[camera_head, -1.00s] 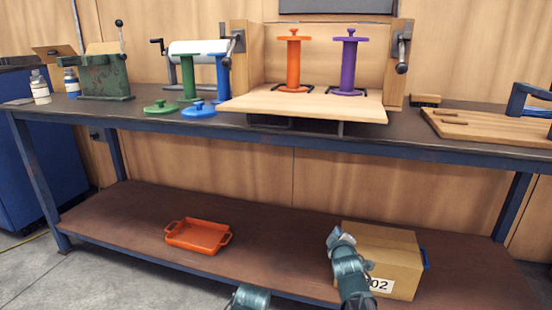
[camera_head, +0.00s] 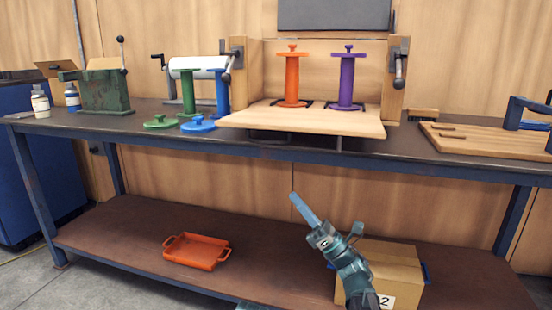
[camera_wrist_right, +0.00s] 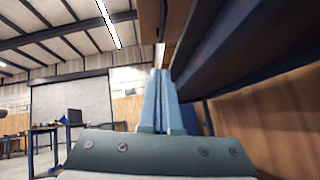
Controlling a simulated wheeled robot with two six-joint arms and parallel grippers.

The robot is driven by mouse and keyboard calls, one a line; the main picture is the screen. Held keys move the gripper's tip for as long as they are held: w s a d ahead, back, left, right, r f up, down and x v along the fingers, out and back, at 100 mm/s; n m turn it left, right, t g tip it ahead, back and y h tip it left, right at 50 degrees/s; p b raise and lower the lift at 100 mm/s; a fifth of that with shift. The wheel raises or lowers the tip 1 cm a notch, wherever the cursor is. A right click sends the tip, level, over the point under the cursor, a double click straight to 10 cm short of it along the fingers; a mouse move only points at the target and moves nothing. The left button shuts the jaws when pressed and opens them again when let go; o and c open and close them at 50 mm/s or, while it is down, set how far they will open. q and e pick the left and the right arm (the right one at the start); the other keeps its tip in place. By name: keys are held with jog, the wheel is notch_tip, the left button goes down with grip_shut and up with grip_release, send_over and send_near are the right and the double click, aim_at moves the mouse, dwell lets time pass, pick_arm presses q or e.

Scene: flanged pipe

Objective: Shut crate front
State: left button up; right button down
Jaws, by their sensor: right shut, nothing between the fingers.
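The wooden crate (camera_head: 246,80) stands on the bench top. Its front panel (camera_head: 300,119) is folded down flat and juts out over the bench's front edge. An orange spool (camera_head: 292,78) and a purple spool (camera_head: 347,80) stand upright inside the crate. Metal latches (camera_head: 399,62) sit on the side walls. My right gripper (camera_head: 295,198) is shut and empty, below and in front of the panel, apart from it. Its closed fingers also show in the right wrist view (camera_wrist_right: 161,75). My left gripper is out of view; only a sliver of teal arm shows at the bottom edge.
Green (camera_head: 160,122) and blue (camera_head: 198,125) lids lie left of the panel. A brush (camera_head: 423,115) and a wooden board (camera_head: 480,138) lie to the right. The lower shelf holds an orange tray (camera_head: 197,252) and a cardboard box (camera_head: 392,265). Space below the panel is open.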

jog(key=d+r+p+x, duration=0.2)
jog(key=p+x, duration=0.9)
jog(key=x, duration=0.2)
jog(key=shift+s+d+f, duration=0.1)
